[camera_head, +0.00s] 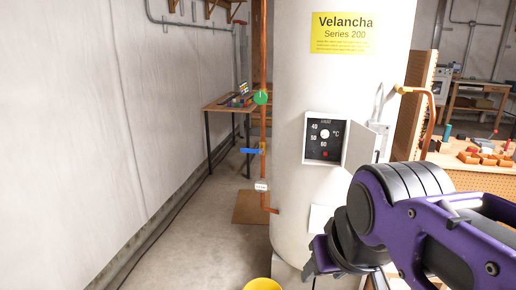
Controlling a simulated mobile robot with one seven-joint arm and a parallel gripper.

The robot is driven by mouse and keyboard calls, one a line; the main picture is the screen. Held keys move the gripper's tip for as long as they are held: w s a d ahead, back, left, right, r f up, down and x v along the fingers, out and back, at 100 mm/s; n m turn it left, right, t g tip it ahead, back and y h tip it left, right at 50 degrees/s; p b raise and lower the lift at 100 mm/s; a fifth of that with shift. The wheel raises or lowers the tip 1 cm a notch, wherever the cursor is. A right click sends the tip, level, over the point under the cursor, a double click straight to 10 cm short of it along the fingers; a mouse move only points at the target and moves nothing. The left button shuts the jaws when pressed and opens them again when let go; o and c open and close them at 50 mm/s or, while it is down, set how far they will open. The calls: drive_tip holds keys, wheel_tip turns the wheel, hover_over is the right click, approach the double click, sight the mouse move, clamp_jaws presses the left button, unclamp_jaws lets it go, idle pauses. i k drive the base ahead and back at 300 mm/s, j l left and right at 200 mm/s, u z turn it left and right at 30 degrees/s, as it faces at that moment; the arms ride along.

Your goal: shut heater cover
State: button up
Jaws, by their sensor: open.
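The white cylindrical water heater (300,90) stands upright in the middle, with a yellow Velancha Series 200 label. Its black control panel (325,138) with a dial, temperature marks and a red spot shows uncovered. The heater cover (361,147) is a small pale door hinged at the panel's right side, and it stands swung open. My gripper (318,262) is at the lower middle, below the panel and cover and apart from them. It is open, with nothing seen between its fingers. My purple arm comes in from the right and hides the heater's lower right.
A copper pipe with a green handle (261,97) and a blue lever (250,150) runs left of the heater. A yellow bucket (262,285) stands at the bottom edge. A workbench (470,165) with wooden pieces stands right.

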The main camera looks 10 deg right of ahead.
sight(362, 140)
drive_tip(key=l+u, duration=0.55)
drive_tip(key=l, duration=0.2)
drive_tip(key=l+u, duration=0.25)
drive_tip(key=l, duration=1.35)
drive_tip(key=k+l+u, duration=0.1)
drive_tip(key=l, duration=0.65)
drive_tip(key=k+j+z, duration=0.1)
drive_tip(key=k+j, duration=0.35)
drive_tip(key=l, duration=0.35)
drive_tip(key=i+l, duration=0.15)
drive_tip(key=l, duration=0.2)
drive_tip(key=u, duration=0.05)
